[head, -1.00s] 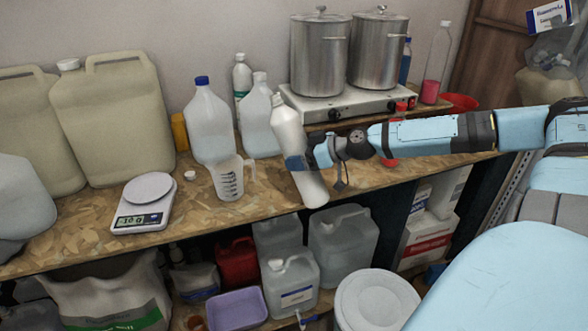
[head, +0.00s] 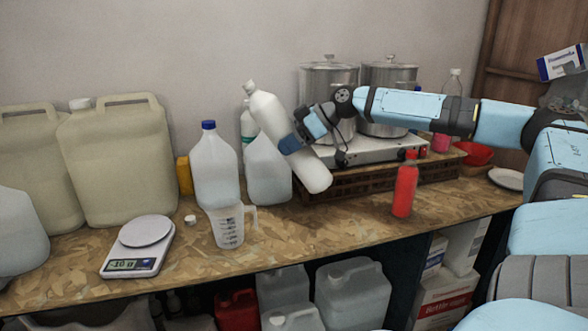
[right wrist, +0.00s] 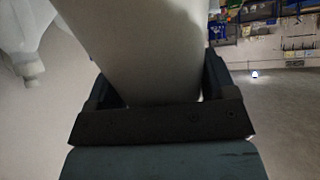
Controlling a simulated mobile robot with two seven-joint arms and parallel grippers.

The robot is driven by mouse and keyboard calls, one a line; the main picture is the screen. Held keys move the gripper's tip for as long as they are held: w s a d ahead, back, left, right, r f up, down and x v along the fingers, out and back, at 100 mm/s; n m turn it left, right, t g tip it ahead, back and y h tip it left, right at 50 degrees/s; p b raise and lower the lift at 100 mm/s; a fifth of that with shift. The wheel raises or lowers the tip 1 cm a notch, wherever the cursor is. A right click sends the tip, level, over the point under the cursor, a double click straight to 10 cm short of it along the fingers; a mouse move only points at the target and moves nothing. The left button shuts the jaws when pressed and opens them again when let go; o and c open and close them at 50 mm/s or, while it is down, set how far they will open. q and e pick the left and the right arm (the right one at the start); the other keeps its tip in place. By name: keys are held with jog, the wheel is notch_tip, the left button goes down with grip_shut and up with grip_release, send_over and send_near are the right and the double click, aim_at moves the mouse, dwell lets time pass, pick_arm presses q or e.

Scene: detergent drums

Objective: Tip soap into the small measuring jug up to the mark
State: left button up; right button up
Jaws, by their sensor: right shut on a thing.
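The small measuring jug (head: 228,230), clear with dark graduation marks, stands upright on the chipboard bench; I cannot tell any soap level in it. My right gripper (head: 292,143) is shut around a white bottle (head: 268,114), which is held above the bench to the right of the jug. The bottle is tilted, its neck up and to the left, its base down and to the right. In the right wrist view the pale bottle (right wrist: 140,45) fills the space between the fingers (right wrist: 155,100). My left gripper is not in view.
A scale (head: 140,245) sits left of the jug. A blue-capped jug (head: 214,170) stands right behind it, beside another clear jug (head: 268,172). A red bottle (head: 405,188) stands to the right. Steel pots (head: 328,80) stand on a hotplate (head: 375,148). Bench is bare around the middle front.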

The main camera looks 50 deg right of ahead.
aim_at(281, 129)
jog(key=r, duration=0.1)
jog(key=w+a+r+g, duration=0.1)
jog(key=shift+w+a+r+n, duration=0.15)
jog(key=shift+r+n, duration=0.15)
jog(key=shift+r, duration=0.05)
jog(key=shift+f+h+p, duration=0.3)
jog(key=shift+f, duration=0.15)
jog(key=shift+s+d+f+g+h+p, duration=0.15)
jog(key=shift+f+g+h+p, duration=0.1)
jog(key=shift+f+g, duration=0.25)
jog(key=shift+s+d+f+g+h+p, duration=0.1)
jog(key=shift+f+g+h, duration=0.2)
jog(key=shift+f, duration=0.3)
jog(key=shift+s+d+f+g+h, duration=0.15)
jog(key=shift+f+g+h, duration=0.25)
jog(key=shift+f, duration=0.55)
jog(key=shift+s+d+f+g+h, duration=0.1)
jog(key=shift+f+g+h, duration=0.3)
jog(key=shift+f, duration=0.5)
jog(key=shift+s+d+f+g+h+b, duration=0.15)
jog(key=shift+f+g+h, duration=0.3)
jog(key=shift+f, duration=0.5)
jog(key=shift+s+d+f+g+h+b, duration=0.15)
jog(key=shift+f+g+h+b, duration=0.25)
jog(key=shift+f, duration=0.7)
